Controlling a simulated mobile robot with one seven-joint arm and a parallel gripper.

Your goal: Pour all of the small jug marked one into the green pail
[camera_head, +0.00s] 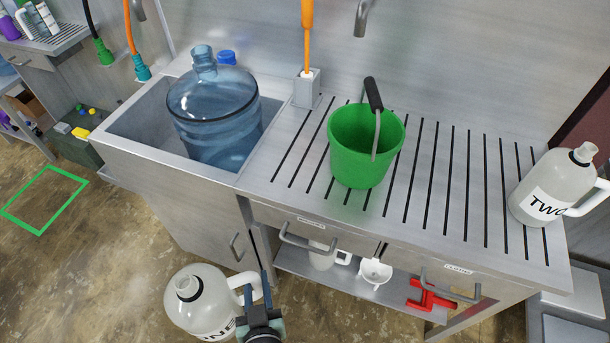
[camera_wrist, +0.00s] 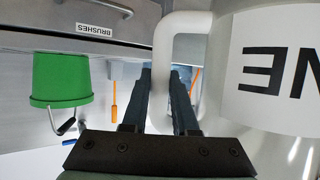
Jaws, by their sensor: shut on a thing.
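The label (camera_wrist: 275,68) shows there upside down. The green pail (camera_head: 365,145) stands upright on the slatted counter, its handle raised; it also shows upside down in the wrist view (camera_wrist: 62,80).
A big blue bottle (camera_head: 213,110) stands in the sink (camera_head: 150,125) left of the pail. A white jug marked two (camera_head: 550,190) stands at the counter's right end. Drawer handles (camera_head: 305,240) jut from the front edge. An orange-handled brush (camera_head: 307,45) stands behind the pail.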

